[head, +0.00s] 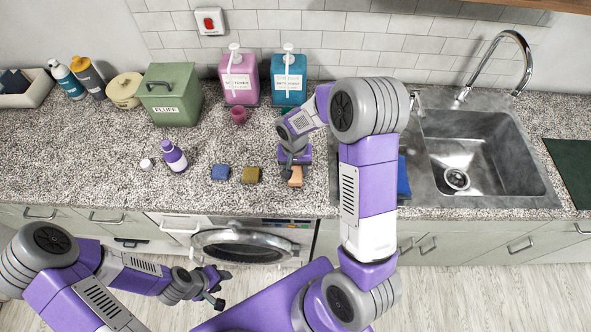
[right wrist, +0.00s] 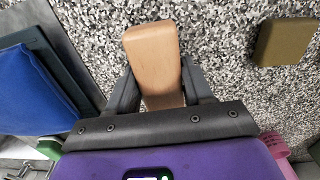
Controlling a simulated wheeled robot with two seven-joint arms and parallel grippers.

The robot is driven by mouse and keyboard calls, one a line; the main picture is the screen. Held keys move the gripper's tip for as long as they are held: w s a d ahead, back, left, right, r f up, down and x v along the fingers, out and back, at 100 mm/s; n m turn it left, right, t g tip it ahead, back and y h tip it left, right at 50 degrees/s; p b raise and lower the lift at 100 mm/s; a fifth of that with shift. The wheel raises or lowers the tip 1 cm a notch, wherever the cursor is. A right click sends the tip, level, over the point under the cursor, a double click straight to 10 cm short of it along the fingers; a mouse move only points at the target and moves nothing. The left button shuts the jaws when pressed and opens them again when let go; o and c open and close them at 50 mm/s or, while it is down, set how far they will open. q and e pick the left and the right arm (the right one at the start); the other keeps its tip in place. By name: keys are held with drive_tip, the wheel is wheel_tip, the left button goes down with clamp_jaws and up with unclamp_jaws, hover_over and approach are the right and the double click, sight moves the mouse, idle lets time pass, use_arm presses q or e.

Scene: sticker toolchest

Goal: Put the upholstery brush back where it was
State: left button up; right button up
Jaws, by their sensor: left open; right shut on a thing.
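The upholstery brush, a block with a pale wooden back (head: 296,177), is at the front of the speckled counter, right of an olive block. My right gripper (head: 291,165) points down over it and is shut on it. In the right wrist view the wooden back (right wrist: 153,55) sits between the two dark fingers (right wrist: 158,78). Its bristles are hidden, and I cannot tell if it touches the counter. My left gripper (head: 216,285) is open and empty, in front of the counter near the washing machine.
An olive block (head: 251,175) and a blue block (head: 220,173) lie left of the brush. A purple bottle (head: 174,157), green box (head: 171,95) and pink dispenser (head: 239,80) stand further left or back. A blue pad (right wrist: 38,92) and the sink (head: 480,150) are right.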

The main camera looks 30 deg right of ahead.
drive_tip(key=shift+f, duration=0.65)
drive_tip(key=shift+f, duration=0.15)
drive_tip(key=o, duration=1)
